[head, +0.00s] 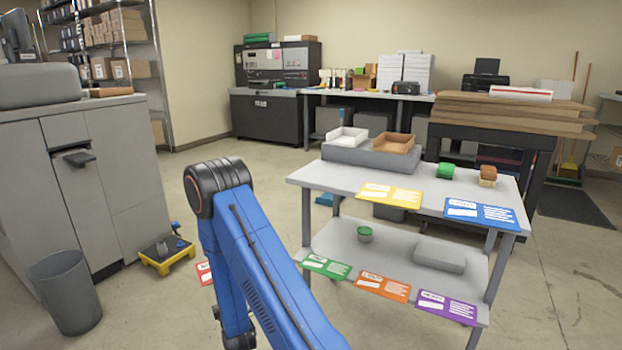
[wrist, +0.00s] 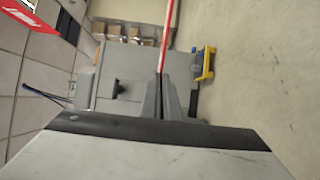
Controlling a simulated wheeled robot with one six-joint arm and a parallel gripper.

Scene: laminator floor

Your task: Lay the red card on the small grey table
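The red card (head: 204,273) shows in the head view just left of my blue arm, partly hidden behind it. In the wrist view the red card (wrist: 167,35) is seen nearly edge-on, a thin red and white strip standing out from between the fingertips. My gripper (wrist: 161,84) is shut on it. In the head view my gripper is hidden behind my arm. A grey two-level table (head: 341,178) stands to the right of my arm, apart from the card. Yellow (head: 390,194) and blue (head: 481,213) cards lie at its top front edge.
Green (head: 326,267), orange (head: 383,286) and purple (head: 447,306) cards lie along the lower shelf's front. A grey tray unit (head: 371,157) fills the table's back left. A grey bin (head: 66,291) and yellow low stand (head: 167,254) are on the floor at left.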

